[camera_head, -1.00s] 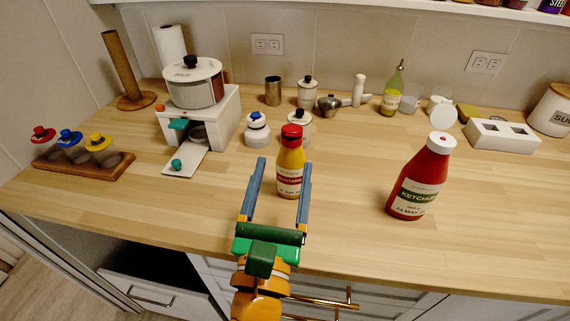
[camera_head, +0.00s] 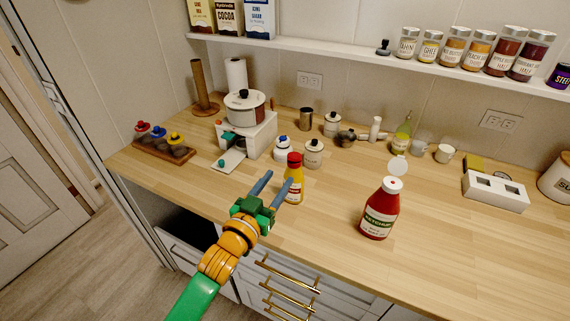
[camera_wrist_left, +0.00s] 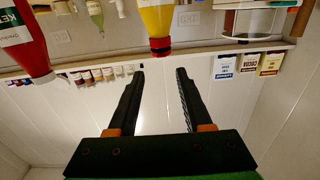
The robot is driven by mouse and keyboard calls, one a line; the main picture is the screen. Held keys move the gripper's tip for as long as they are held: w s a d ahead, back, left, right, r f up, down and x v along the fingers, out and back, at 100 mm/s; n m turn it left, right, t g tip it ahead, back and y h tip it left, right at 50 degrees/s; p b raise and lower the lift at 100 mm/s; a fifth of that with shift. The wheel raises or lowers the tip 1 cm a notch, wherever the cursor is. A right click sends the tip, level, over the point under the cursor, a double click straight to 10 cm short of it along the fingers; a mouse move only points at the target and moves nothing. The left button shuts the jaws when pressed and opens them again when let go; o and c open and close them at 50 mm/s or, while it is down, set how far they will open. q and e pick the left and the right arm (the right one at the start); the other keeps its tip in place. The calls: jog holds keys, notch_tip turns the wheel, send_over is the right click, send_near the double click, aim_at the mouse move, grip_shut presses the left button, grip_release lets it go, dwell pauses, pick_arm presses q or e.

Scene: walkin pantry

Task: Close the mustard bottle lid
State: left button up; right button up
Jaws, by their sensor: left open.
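The yellow mustard bottle (camera_head: 296,189) stands upright on the wooden counter, with its red lid (camera_head: 294,159) on top. Whether the lid is fully shut is too small to tell. My left gripper (camera_head: 279,177) is open and empty. It sits at the near left of the bottle, and its right finger overlaps the bottle's left side in the head view. In the left wrist view the picture is upside down: the mustard bottle (camera_wrist_left: 156,18) and its red lid (camera_wrist_left: 160,46) are beyond the open fingers (camera_wrist_left: 159,73), not between them. My right gripper is not in view.
A red ketchup bottle (camera_head: 380,212) stands to the right, with clear counter between. White canisters (camera_head: 313,154) stand close behind the mustard. A white dispenser (camera_head: 262,134) and a wooden rack of capped jars (camera_head: 163,151) are at left. A shelf (camera_head: 350,60) runs above.

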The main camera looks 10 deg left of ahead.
aim_at(291, 161)
pick_arm(q)
jog(key=x, duration=0.6)
jog(key=shift+w+a+f, duration=0.15)
jog(key=shift+a+f, duration=0.15)
jog(key=shift+a, duration=0.05)
jog(key=shift+w+d, duration=0.2)
jog(key=shift+w, duration=0.1)
jog(key=shift+d, duration=0.2)
jog(key=shift+s+r, duration=0.1)
jog(key=shift+r, duration=0.05)
jog(key=c, duration=0.7)
grip_shut()
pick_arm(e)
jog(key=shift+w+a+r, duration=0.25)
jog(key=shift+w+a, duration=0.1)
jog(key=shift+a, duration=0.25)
